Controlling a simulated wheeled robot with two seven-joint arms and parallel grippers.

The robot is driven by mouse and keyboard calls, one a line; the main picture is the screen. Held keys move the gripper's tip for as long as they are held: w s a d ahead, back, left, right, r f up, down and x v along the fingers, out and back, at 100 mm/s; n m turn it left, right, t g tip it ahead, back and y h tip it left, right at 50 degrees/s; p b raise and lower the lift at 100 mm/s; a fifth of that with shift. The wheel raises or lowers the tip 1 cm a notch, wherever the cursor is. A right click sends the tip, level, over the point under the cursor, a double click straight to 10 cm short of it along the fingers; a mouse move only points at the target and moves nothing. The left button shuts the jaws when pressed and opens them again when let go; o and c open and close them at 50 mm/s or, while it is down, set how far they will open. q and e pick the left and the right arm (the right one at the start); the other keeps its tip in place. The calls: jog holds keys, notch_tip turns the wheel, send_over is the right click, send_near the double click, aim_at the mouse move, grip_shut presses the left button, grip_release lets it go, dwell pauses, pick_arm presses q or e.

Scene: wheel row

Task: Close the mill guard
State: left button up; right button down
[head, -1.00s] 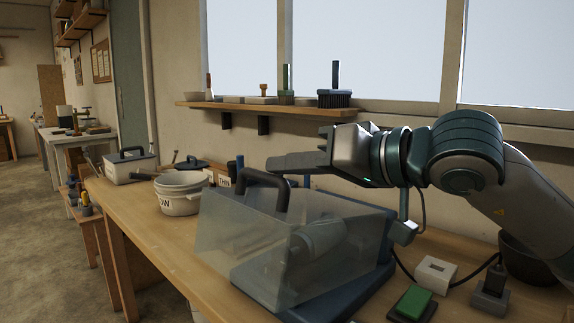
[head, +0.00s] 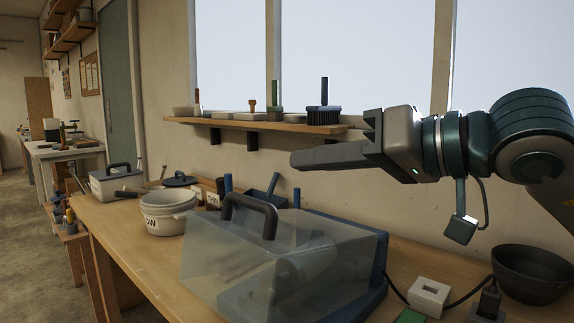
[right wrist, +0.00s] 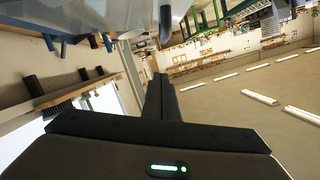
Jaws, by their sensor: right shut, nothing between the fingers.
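The mill guard (head: 215,265) is a clear box-shaped cover with a dark arched handle (head: 252,212) on top. It sits down over the mill's grey roller (head: 302,262), which shows through it, and against the blue mill housing (head: 374,265). From this angle I cannot tell whether its lower edge rests fully on the base. My right gripper (head: 297,158) is shut and empty, raised above the guard and handle and apart from both. Its closed fingers also show in the right wrist view (right wrist: 161,97). My left gripper is not in view.
A white pot (head: 168,222) and a lidded box (head: 117,184) stand left on the bench. A dark bowl (head: 532,282), a white block (head: 430,292) and a cable lie right. A wall shelf (head: 235,124) with brushes is behind the gripper.

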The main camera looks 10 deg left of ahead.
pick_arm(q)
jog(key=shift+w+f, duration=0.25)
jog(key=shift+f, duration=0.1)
pick_arm(e)
jog(key=v, duration=0.4)
jog(key=shift+d, duration=0.2)
